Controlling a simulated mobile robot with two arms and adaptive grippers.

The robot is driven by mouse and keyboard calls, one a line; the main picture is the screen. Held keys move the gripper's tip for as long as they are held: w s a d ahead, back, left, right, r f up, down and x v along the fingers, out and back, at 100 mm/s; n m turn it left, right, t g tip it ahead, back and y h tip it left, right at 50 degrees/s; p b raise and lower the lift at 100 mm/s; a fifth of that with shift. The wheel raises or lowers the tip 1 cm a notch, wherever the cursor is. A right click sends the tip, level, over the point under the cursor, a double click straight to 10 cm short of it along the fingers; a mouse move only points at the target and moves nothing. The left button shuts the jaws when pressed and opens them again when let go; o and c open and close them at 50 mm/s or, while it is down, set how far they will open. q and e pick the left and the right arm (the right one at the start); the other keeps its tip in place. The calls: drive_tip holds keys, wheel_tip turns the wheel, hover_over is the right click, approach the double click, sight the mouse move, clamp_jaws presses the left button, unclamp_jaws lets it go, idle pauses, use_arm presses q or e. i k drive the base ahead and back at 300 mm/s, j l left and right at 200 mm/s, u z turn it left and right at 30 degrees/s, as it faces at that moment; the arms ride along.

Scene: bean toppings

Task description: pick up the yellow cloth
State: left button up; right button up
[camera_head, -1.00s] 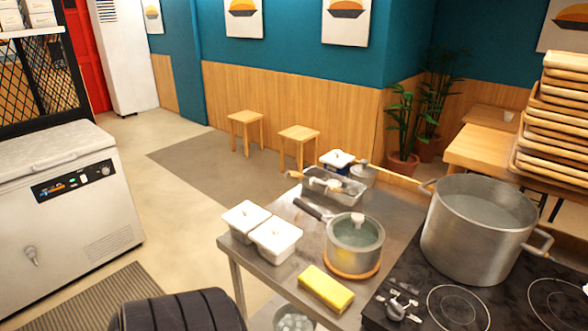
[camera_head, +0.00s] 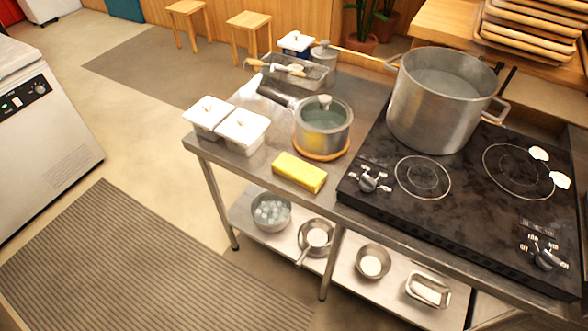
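The yellow cloth (camera_head: 299,171) lies folded as a flat block on the steel counter (camera_head: 236,164), near its front edge. It sits in front of the small lidded pot (camera_head: 322,128) and left of the black stove (camera_head: 400,200). Nothing covers it. Neither of my grippers shows in the head view.
Two white lidded containers (camera_head: 242,131) stand left of the cloth. A large steel pot (camera_head: 440,105) stands on the stove's back left. The lower shelf (camera_head: 345,280) holds several bowls and pans. The floor in front, with a ribbed mat (camera_head: 130,265), is clear.

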sight(311, 178)
drive_tip(key=u, duration=1.1)
drive_tip(key=k+l+u, duration=0.2)
drive_tip(key=l, duration=0.25)
drive_tip(key=k+l+u, duration=0.25)
drive_tip(key=l, duration=0.2)
drive_tip(key=k+l+u, duration=0.2)
drive_tip(key=l, duration=0.2)
drive_tip(key=k, duration=0.05)
